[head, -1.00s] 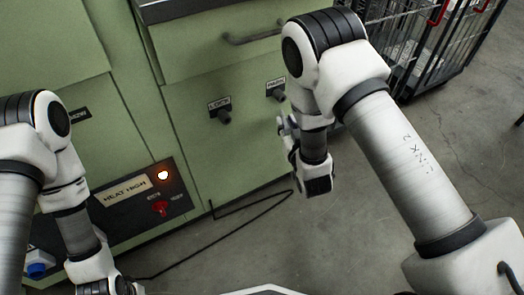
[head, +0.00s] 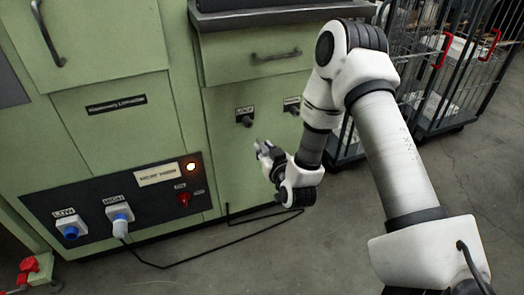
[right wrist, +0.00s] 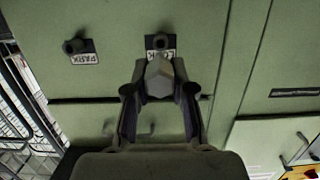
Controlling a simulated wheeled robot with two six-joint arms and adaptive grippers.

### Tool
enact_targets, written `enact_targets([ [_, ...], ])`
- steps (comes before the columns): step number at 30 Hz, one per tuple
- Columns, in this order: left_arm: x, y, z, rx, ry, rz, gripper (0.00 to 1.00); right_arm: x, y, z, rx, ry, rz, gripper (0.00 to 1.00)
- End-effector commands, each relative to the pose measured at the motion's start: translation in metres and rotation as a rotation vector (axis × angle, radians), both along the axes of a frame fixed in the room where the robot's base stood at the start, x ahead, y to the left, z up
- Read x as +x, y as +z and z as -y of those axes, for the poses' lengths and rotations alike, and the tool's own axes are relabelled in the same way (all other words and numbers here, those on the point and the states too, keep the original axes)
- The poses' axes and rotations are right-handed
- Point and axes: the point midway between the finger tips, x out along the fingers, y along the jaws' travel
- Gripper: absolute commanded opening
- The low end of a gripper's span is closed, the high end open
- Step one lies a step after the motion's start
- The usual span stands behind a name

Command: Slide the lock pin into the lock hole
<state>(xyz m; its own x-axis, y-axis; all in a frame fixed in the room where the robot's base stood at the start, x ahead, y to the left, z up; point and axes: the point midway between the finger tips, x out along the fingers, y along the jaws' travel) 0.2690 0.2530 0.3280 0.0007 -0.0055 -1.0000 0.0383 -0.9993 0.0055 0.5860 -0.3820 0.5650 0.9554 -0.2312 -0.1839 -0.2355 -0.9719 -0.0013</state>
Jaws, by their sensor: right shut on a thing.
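My right gripper (head: 264,152) is in front of the green cabinet, a little below and right of the lock hole's dark collar (head: 247,121) in the head view. In the right wrist view its two fingers (right wrist: 160,90) are shut on the lock pin (right wrist: 159,78), whose grey faceted end shows between the fingertips. The lock collar (right wrist: 158,41) appears just beyond the pin there, with its label partly covered. The pin's far end is hidden, and I see no clear contact with the collar. The left gripper is out of view.
The park collar (head: 292,108) with its label sits right of the lock collar in the head view. A drawer handle (head: 276,55) is above. A black cable (head: 225,248) lies on the floor. A wire cart (head: 440,90) stands at right.

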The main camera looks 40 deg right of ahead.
Motion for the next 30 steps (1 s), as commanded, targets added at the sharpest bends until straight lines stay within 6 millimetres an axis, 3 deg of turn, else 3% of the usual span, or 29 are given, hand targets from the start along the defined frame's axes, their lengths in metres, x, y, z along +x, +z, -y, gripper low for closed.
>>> enact_targets([
  [11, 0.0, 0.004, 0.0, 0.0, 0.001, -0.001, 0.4, 0.001, 0.002, 0.0, 0.0, 0.001, 0.005, 0.0],
  [24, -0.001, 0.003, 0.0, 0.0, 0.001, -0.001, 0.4, 0.046, 0.001, 0.01, -0.001, 0.002, 0.006, 0.0],
  [30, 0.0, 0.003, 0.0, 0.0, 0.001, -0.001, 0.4, 0.055, 0.001, 0.013, 0.001, 0.002, 0.004, 0.0],
])
